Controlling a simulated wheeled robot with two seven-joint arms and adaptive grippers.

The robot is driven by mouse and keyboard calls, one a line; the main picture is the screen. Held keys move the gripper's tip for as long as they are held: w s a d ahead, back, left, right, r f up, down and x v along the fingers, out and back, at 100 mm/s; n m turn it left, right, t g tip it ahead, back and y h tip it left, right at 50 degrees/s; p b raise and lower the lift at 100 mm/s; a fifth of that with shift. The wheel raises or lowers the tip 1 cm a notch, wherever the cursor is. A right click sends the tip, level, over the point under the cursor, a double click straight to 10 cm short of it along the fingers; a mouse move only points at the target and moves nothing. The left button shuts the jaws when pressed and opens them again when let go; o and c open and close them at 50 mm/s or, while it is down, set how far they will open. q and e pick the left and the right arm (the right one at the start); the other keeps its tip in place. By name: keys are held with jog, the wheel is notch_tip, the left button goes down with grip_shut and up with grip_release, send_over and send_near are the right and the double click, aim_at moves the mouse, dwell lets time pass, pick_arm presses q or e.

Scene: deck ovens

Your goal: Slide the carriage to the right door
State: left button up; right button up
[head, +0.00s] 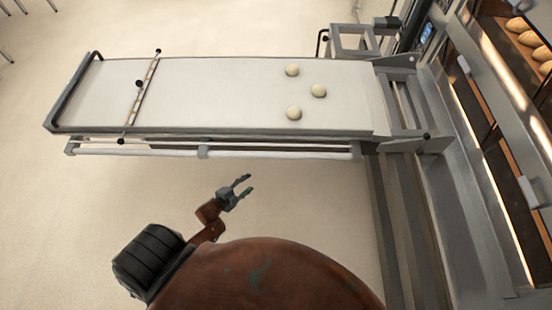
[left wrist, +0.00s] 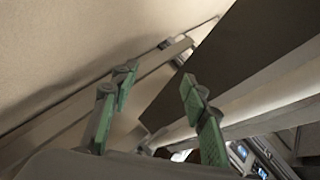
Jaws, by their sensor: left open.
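The carriage (head: 407,117) is a grey metal frame on the rails in front of the ovens. It carries a long white loader belt (head: 220,90) that reaches left, with three pale dough balls (head: 318,91) near its oven end. A light handrail (head: 265,151) runs along the loader's near side. My left gripper (head: 246,184) is open and empty, apart from the handrail and below it in the picture. Its green finger pads (left wrist: 157,108) stand spread in the left wrist view, with nothing between them. My right gripper is out of view.
The deck ovens with glass doors (head: 500,165) line the right side, with bread (head: 522,32) inside at the top. Grey rails (head: 398,230) run along the oven front toward the bottom of the picture. The pale floor (head: 310,200) is open between me and the loader.

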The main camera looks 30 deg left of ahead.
aim_at(272, 156)
pick_arm(q)
jog(key=w+d+r+m+t+h+b, duration=0.3)
jog(key=w+r+m, duration=0.4)
jog(key=r, duration=0.4)
jog(key=shift+n, duration=0.7)
jog(key=x, duration=0.7)
jog(key=shift+w+r+b, duration=0.2)
jog(key=shift+b, duration=0.2)
jog(key=shift+w, duration=0.15)
jog(key=shift+c, duration=0.8)
jog(key=c, duration=0.9)
grip_shut()
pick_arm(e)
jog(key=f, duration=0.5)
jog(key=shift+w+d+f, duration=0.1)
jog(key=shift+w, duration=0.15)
